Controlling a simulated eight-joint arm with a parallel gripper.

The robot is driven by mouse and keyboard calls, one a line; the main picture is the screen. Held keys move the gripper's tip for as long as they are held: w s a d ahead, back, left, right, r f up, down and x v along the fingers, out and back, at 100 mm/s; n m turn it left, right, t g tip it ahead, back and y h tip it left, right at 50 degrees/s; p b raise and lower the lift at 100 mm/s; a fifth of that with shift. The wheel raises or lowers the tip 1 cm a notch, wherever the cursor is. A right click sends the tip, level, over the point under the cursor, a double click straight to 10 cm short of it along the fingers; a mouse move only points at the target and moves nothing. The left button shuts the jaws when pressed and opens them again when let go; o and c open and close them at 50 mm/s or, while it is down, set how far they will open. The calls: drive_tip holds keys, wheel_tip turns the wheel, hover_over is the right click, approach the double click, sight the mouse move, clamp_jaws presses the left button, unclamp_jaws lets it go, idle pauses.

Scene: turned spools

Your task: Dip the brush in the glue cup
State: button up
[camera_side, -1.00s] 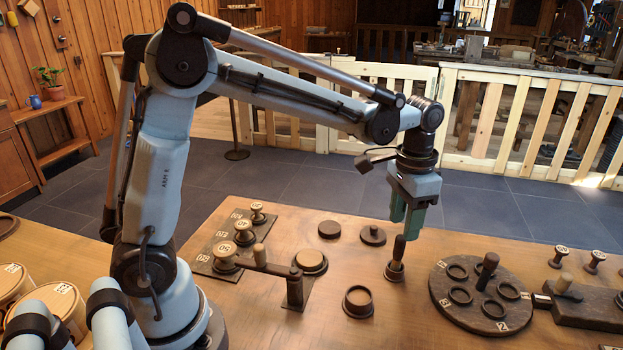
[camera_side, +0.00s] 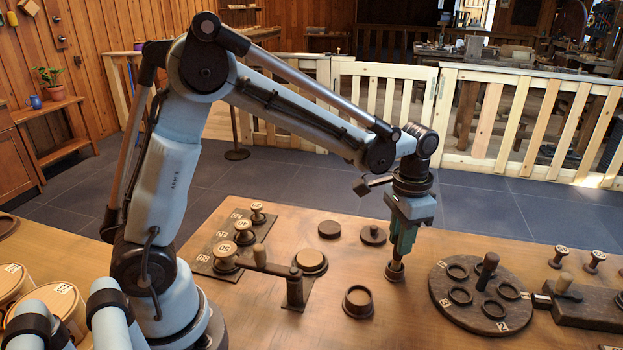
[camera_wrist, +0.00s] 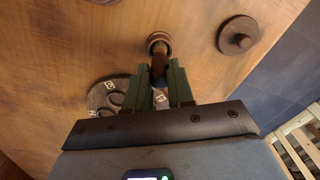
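The brush has a dark handle and stands upright in a small round brown holder (camera_side: 396,276), which also shows in the wrist view (camera_wrist: 158,40). My gripper (camera_side: 402,252) points down over it, with green fingers on both sides of the handle. In the wrist view the brush handle (camera_wrist: 159,66) lies between my fingertips. I cannot tell whether the fingers press on it or leave a small gap. An open round brown cup (camera_side: 358,301), which looks like the glue cup, stands to the left and nearer the camera; its contents are not clear.
A dark round plate (camera_side: 455,318) with several ring sockets and a peg lies to the right. A knobbed lid (camera_side: 373,235) and a plain disc (camera_side: 329,229) lie behind. A post with a lever (camera_side: 294,289) stands left of the cup.

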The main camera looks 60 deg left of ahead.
clamp_jaws()
drive_tip(key=shift+r, duration=3.5)
drive_tip(key=s+d+r, duration=0.2)
drive_tip(key=s, duration=0.8)
wheel_tip(320, 180, down, 6)
drive_tip(key=shift+s+d, duration=0.25)
drive_tip(key=shift+s, duration=0.2)
drive_tip(key=shift+f, duration=0.65)
drive_tip(key=shift+r, duration=0.1)
